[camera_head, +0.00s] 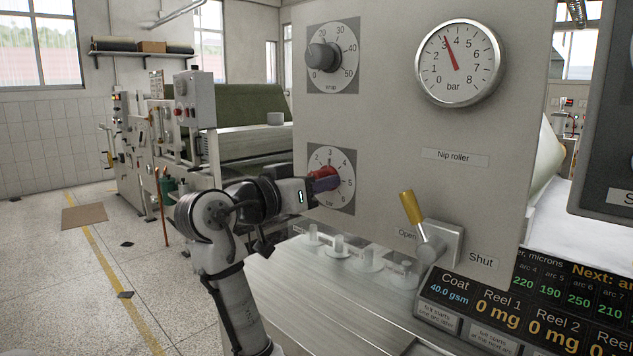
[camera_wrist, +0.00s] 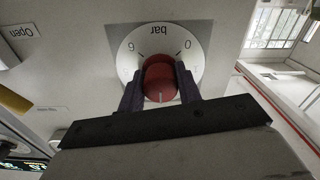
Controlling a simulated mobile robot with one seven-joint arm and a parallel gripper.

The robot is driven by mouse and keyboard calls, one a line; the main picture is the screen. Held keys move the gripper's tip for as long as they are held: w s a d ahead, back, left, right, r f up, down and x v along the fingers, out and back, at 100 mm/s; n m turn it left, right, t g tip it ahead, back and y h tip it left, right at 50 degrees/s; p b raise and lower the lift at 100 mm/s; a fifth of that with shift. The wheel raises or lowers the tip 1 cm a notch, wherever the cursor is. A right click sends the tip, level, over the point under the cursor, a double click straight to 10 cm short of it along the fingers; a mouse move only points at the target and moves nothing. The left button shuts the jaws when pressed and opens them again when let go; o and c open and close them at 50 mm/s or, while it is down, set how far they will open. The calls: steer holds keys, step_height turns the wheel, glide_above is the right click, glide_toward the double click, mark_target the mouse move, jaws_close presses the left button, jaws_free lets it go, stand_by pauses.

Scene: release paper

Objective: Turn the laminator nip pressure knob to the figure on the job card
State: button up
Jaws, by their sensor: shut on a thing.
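The red knob (camera_head: 324,180) sits on a white dial marked in bar up to 6, on the grey panel. In the wrist view the red knob (camera_wrist: 160,78) lies between both dark fingers of my gripper (camera_wrist: 160,92), which is shut on it. That view is upside down; a white line on the knob points away from the word bar, towards about the middle of the scale. My gripper (camera_head: 322,184) hides part of the dial in the head view. The round gauge (camera_head: 459,63) above has its red needle near 3 bar. I see no job card that I can identify.
A grey knob (camera_head: 322,56) on a dial to 50 is above. A yellow-handled lever (camera_head: 412,208) between Open and Shut stands at lower right of the panel, above a dark display (camera_head: 500,297). The floor at left is open.

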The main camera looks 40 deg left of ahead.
steer(key=shift+f, duration=0.1)
stand_by(0.3)
steer(key=o, duration=1)
steer(key=s+a+b, duration=0.1)
steer(key=s+b, duration=0.3)
steer(key=s, duration=0.9)
steer(key=shift+s, duration=0.4)
